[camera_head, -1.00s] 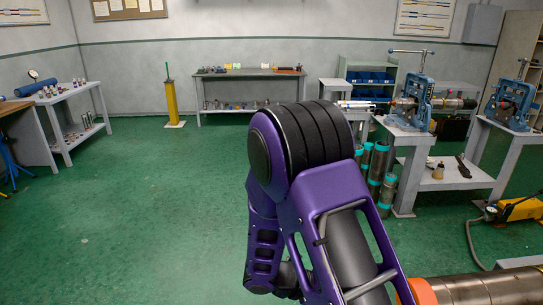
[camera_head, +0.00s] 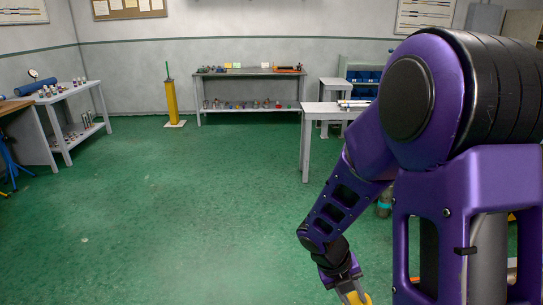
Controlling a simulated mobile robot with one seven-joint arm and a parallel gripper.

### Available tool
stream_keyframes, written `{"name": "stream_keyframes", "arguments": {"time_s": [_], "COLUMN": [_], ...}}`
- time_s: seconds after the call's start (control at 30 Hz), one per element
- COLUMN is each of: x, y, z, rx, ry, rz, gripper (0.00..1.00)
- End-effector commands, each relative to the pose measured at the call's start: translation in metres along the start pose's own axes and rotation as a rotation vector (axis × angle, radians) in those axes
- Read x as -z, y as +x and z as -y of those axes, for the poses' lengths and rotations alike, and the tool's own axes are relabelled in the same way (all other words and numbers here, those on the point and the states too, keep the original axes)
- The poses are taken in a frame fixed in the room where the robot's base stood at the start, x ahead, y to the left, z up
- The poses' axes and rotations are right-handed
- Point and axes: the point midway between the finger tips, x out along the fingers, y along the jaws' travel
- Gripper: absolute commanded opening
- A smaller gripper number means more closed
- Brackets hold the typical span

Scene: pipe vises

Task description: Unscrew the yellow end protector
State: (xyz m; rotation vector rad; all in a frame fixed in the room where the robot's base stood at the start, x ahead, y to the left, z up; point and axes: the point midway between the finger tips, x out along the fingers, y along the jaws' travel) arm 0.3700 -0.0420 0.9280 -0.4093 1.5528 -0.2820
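My gripper (camera_head: 348,287) hangs at the bottom edge of the head view, at the end of my purple arm, and is partly cut off by the frame. A small yellow piece (camera_head: 360,298) shows right at its tip. I cannot tell whether this is the yellow end protector or part of the gripper, nor whether the fingers are open or shut. The near pipe with an orange end ring, seen earlier at the lower right, is now hidden behind my arm. The vises at the right are hidden too.
A grey table (camera_head: 327,109) with light rods stands behind my arm. A long workbench (camera_head: 250,74) stands at the back wall, with a yellow post (camera_head: 172,99) to its left. A side table (camera_head: 72,97) stands at the left. The green floor (camera_head: 190,200) between is clear.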

Motion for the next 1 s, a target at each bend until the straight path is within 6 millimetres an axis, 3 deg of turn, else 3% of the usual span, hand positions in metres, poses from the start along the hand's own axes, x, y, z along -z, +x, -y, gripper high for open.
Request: {"name": "stream_keyframes", "arguments": {"time_s": [0.5, 1.0], "x": [-0.0003, 0.0001], "y": [0.0006, 0.0008], "z": [0.0029, 0.0009], "rx": [-0.351, -0.449], "ry": [0.010, 0.000], "rz": [0.018, 0.021], "gripper": [0.00, 0.00]}}
